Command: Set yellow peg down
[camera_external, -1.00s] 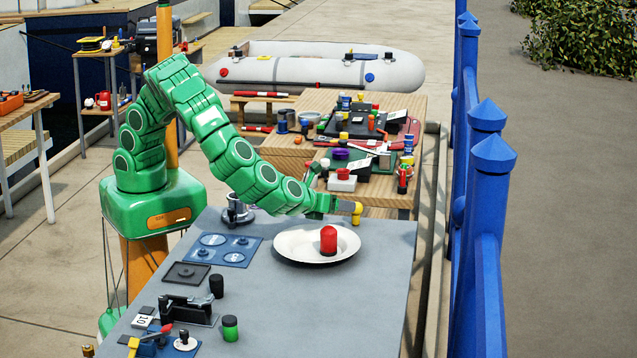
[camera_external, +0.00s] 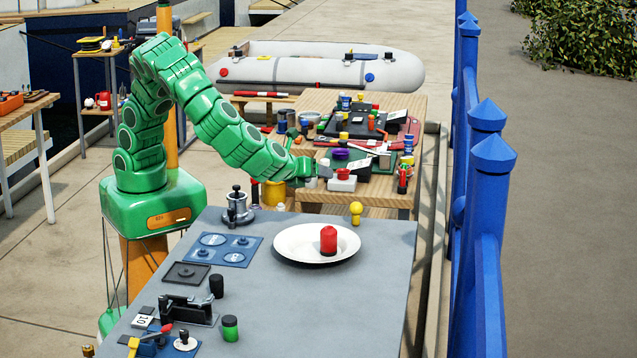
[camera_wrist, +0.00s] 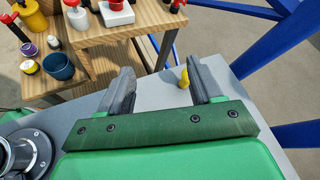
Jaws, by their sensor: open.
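The yellow peg (camera_external: 356,212) stands upright on the grey table (camera_external: 330,310), near its far edge, just behind the white plate (camera_external: 290,255). It has a round yellow head. In the wrist view the yellow peg (camera_wrist: 184,78) shows between and beyond the fingers, closer to the right one. My gripper (camera_external: 320,170) is open and empty, raised above and to the left of the peg in the external view. Its two grey fingers (camera_wrist: 160,88) are spread apart in the wrist view and touch nothing.
A red peg (camera_external: 328,240) stands on the white plate. A metal fitting (camera_external: 238,208) and a blue panel (camera_external: 223,249) are at the table's left. Behind is a wooden workbench (camera_external: 375,198) crowded with pots and tools. The table's front right is clear.

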